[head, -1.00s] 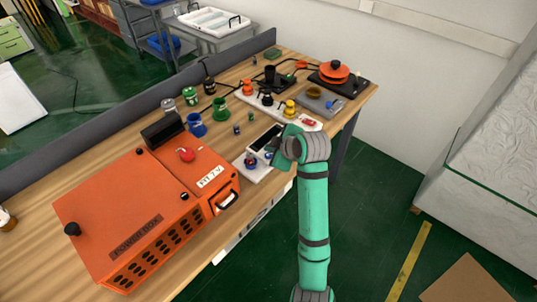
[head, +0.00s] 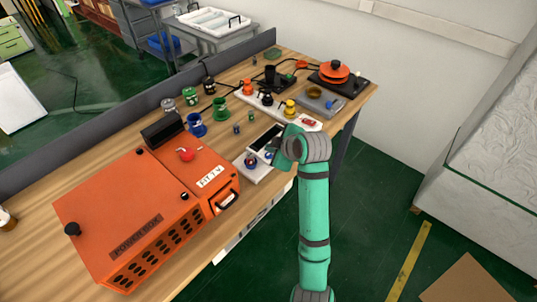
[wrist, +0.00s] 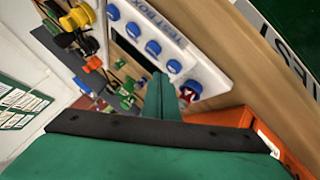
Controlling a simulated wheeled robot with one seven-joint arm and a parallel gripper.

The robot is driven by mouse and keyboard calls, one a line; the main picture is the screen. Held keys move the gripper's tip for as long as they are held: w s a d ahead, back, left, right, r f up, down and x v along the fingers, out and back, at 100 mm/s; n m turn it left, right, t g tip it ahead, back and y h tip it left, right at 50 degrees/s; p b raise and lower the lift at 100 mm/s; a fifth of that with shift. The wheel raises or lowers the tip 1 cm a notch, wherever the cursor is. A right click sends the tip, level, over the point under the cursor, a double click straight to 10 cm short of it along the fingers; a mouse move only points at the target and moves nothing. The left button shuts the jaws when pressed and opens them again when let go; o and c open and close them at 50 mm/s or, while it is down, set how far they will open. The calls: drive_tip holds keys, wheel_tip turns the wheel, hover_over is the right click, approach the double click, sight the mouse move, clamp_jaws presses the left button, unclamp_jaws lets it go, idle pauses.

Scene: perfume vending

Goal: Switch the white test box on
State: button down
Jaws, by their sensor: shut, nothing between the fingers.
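The white test box (head: 257,174) lies on the wooden table, right of the orange power box. It has a dark screen (head: 265,138). In the wrist view its white panel (wrist: 205,75) carries "TEST BOX" lettering, a row of blue knobs (wrist: 153,47) and a red-and-white control (wrist: 188,92) at the near end. My gripper (wrist: 161,80) is shut and empty. Its fingertips appear over the box, just left of the red-and-white control in the wrist view; I cannot tell whether they touch anything. In the head view my gripper (head: 281,152) covers the box's right part.
The orange power box (head: 125,215) stands close on the left. Blue and green cups (head: 196,124) and small bottles stand behind. A white strip with coloured knobs (head: 305,122) and a hot plate with an orange pot (head: 335,69) are farther right.

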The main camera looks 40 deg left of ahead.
drive_tip(key=shift+s+a, duration=0.1)
idle(0.4)
drive_tip(key=shift+f, duration=0.15)
drive_tip(key=shift+f, duration=0.3)
drive_tip(key=shift+f, duration=0.45)
idle(0.9)
drive_tip(key=shift+r, duration=0.9)
